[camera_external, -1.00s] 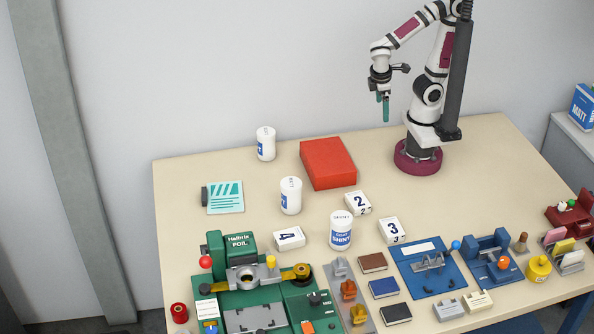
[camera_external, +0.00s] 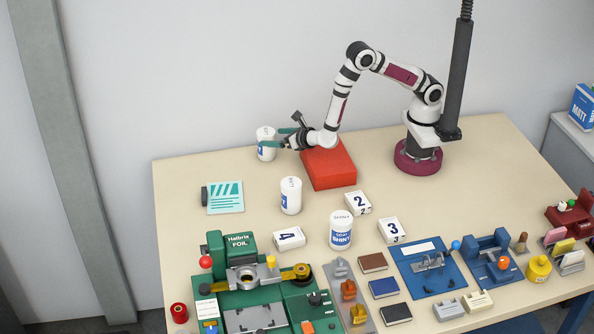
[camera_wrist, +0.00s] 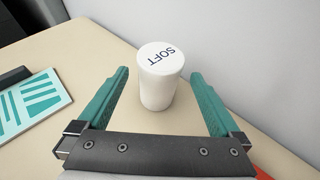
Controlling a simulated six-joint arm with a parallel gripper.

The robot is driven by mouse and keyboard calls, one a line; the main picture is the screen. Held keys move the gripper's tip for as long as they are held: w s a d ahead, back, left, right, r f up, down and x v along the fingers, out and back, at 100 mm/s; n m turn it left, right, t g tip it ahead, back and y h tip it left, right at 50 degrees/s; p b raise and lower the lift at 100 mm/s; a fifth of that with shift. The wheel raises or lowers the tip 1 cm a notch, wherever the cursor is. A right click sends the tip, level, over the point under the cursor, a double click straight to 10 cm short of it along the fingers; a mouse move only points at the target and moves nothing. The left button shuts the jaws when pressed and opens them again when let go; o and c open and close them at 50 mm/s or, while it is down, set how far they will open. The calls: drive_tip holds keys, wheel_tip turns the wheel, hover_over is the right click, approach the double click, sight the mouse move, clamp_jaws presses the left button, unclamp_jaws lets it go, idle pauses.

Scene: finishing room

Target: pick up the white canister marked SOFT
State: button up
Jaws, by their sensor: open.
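The white canister marked SOFT (camera_wrist: 160,85) stands upright on the table in the wrist view, with the word SOFT on its lid. In the external view the same canister (camera_external: 265,148) stands at the back left of the table, near the wall, its front partly hidden by my fingers. My gripper (camera_external: 276,138) reaches toward it from the right, low over the table. In the wrist view my gripper (camera_wrist: 158,85) is open, with one teal finger on each side of the canister and gaps between; the canister's lower front shows no contact.
A red box (camera_external: 328,170) lies under my wrist. Two more white canisters (camera_external: 291,196) (camera_external: 341,236) stand nearer the front. A teal-striped booklet (camera_external: 225,197) lies left. Numbered white blocks (camera_external: 289,238) and the green foil machine (camera_external: 245,285) are in front. The wall is close behind.

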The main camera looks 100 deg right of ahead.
drive_tip(key=x, duration=0.4)
drive_tip(key=shift+w+d+f, duration=0.2)
drive_tip(key=shift+d+f, duration=0.05)
drive_tip(key=shift+f, duration=0.1)
clamp_jaws()
drive_tip(key=shift+r, duration=0.1)
